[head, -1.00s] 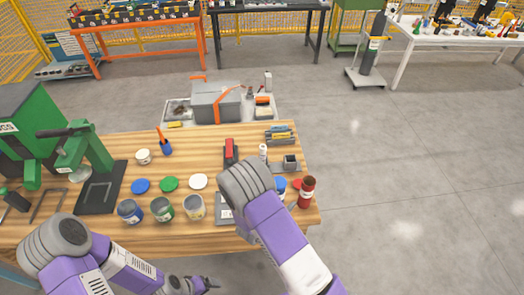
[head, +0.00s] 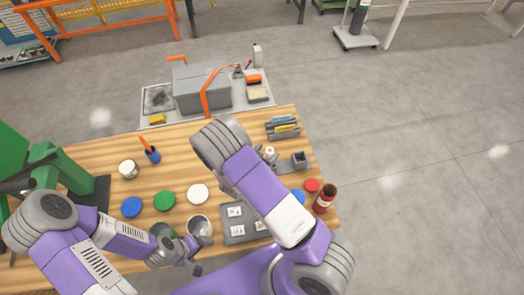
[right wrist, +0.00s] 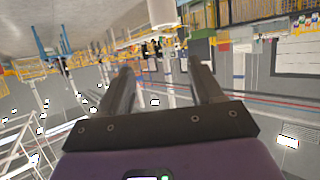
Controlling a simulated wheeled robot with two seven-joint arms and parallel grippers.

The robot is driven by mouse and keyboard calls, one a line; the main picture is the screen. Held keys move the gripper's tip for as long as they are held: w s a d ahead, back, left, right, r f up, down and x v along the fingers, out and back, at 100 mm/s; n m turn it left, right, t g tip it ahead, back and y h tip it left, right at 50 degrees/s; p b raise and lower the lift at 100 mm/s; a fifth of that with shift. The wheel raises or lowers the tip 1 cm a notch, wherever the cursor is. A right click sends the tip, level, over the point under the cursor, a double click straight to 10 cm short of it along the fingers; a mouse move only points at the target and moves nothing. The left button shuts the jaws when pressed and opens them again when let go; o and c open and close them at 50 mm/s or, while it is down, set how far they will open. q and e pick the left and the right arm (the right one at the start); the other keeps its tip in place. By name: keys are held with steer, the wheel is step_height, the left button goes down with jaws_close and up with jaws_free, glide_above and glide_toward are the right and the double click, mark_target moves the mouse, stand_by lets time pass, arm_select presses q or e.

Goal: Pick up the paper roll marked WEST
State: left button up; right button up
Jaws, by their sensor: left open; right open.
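No paper roll with a readable WEST mark shows in these frames. A small white upright item (head: 269,152) stands on the wooden bench, partly behind my right arm; I cannot tell what it is. My left gripper (head: 202,255) is open in the head view, near the bench's front edge by the open cans, and holds nothing that I can see. My right gripper (right wrist: 165,72) is open and empty in the right wrist view, with the room blurred behind it. In the head view my right arm crosses over the bench, and its gripper cannot be made out.
The wooden bench (head: 100,150) holds a blue lid (head: 132,207), a green lid (head: 165,201), a white lid (head: 198,194), an open can (head: 200,226), a grey tray with labels (head: 236,211) and a red can (head: 325,198). A grey strapped box (head: 202,88) stands behind.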

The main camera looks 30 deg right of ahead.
mark_target(270, 157)
arm_select(q)
steer(key=f+b, duration=0.4)
steer(key=f, duration=0.1)
steer(key=f+b, duration=0.2)
steer(key=shift+w+f, duration=0.15)
steer(key=shift+w, duration=0.15)
arm_select(e)
steer(key=f, duration=0.7)
steer(key=shift+w+f, duration=0.1)
steer(key=shift+w, duration=0.15)
arm_select(q)
steer(key=shift+s, duration=0.1)
arm_select(e)
steer(key=shift+w+d+f, duration=0.2)
steer(key=shift+d, duration=0.25)
arm_select(q)
steer(key=shift+r, duration=0.3)
arm_select(e)
steer(key=x, duration=0.6)
steer(key=shift+w+a+f, duration=0.15)
steer(key=shift+w+f, duration=0.3)
steer(key=c, duration=1.1)
